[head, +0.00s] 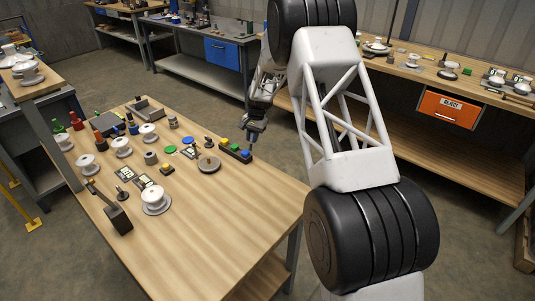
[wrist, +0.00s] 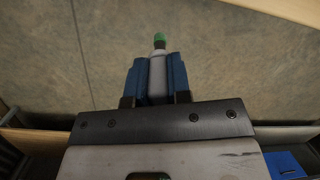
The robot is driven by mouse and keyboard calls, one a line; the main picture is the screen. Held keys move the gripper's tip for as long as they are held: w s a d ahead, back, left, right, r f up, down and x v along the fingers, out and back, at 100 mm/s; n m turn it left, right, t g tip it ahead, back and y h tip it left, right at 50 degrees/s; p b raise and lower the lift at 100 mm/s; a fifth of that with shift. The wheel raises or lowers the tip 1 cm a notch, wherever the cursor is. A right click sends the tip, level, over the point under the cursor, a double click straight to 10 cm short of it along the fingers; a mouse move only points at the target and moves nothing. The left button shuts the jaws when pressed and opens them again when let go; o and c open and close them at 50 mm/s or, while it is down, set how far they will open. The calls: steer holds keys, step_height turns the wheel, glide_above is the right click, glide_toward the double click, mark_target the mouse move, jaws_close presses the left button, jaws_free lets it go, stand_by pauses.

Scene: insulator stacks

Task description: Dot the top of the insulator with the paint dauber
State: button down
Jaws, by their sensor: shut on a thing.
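My gripper (head: 256,126) is beyond the far right edge of the wooden table, pointing down, near a dark rack with coloured tops. In the wrist view my gripper (wrist: 157,68) has its blue fingers shut on a grey dauber with a green tip (wrist: 159,42); the tip points away from the gripper, with bare floor behind it. Several white insulators stand on the table, among them one at the front (head: 155,198), one at the back (head: 148,130) and one further left (head: 121,147). All are well apart from my gripper. I cannot tell which one the task means.
The dark rack (head: 235,153) stands at the table's right edge.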

steer(key=s+a+r, duration=0.2)
steer(key=a+r, duration=0.8)
steer(key=a, duration=0.3)
steer(key=s+a+r+n, duration=0.1)
steer(key=s+a+r, duration=0.1)
steer(key=s+a, duration=0.5)
steer(key=s+a+r+n+t+h, duration=0.1)
steer(key=s+a+r+n, duration=0.1)
steer(key=s+a, duration=0.5)
steer(key=s+a+r+n+h, duration=0.1)
steer(key=s+a+r, duration=0.2)
steer(key=s, duration=1.4)
steer(key=a, duration=0.4)
steer(key=shift+a+r+n+t, duration=0.2)
steer(key=shift+r+n+t, duration=0.1)
steer(key=shift+r, duration=0.05)
steer(key=shift+f, duration=0.15)
steer(key=shift+f, duration=2.85)
steer(key=shift+f, duration=0.65)
steer(key=shift+r, duration=0.1)
